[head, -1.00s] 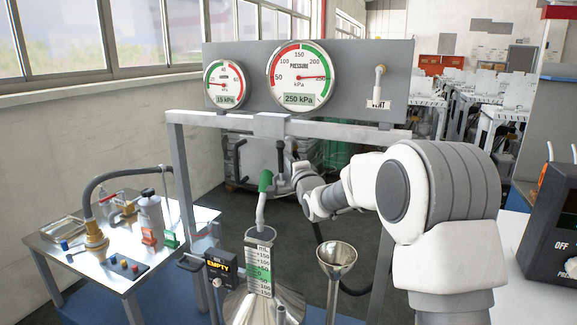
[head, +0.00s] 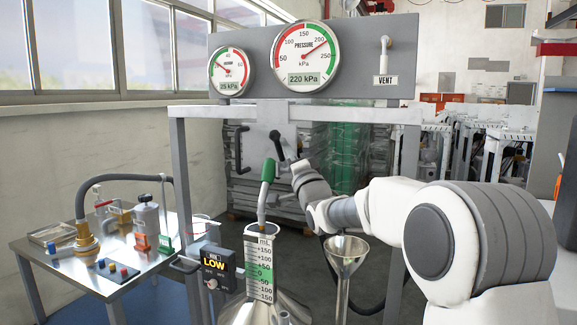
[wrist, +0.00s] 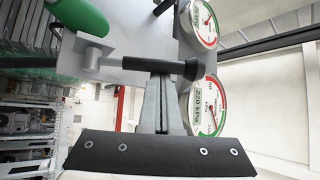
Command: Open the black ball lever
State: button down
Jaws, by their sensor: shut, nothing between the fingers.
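A black-handled lever (head: 277,145) hangs on the grey bracket under the gauge panel and tilts up and left in the head view. In the wrist view the black handle (wrist: 160,66) lies crosswise, with a flared black end to the right. My gripper (wrist: 160,78) is shut and empty, its fingertips right at this handle. I cannot tell whether they touch it. In the head view my gripper (head: 288,163) is small and partly merges with the lever's base. A second black handle (head: 239,150) is to the left. No separate ball is clear.
A green handle (head: 268,170) on a bent pipe is close left of my gripper. A metal funnel (head: 346,252) stands below my arm. The gauge panel (head: 262,62) is above; the large gauge reads 220 kPa. A metal table (head: 60,265) with fittings is at left.

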jog(key=n+y+b, duration=0.1)
jog(key=b, duration=0.1)
jog(key=s+f+n+y+b, duration=0.1)
jog(key=n+b, duration=0.1)
jog(key=b, duration=0.1)
jog(key=shift+s+a+f+y, duration=0.1)
jog(key=shift+a+f+y, duration=0.05)
jog(key=shift+a+y, duration=0.15)
jog(key=shift+n+y, duration=0.3)
jog(key=shift+s+b, duration=0.1)
jog(key=shift+b, duration=0.2)
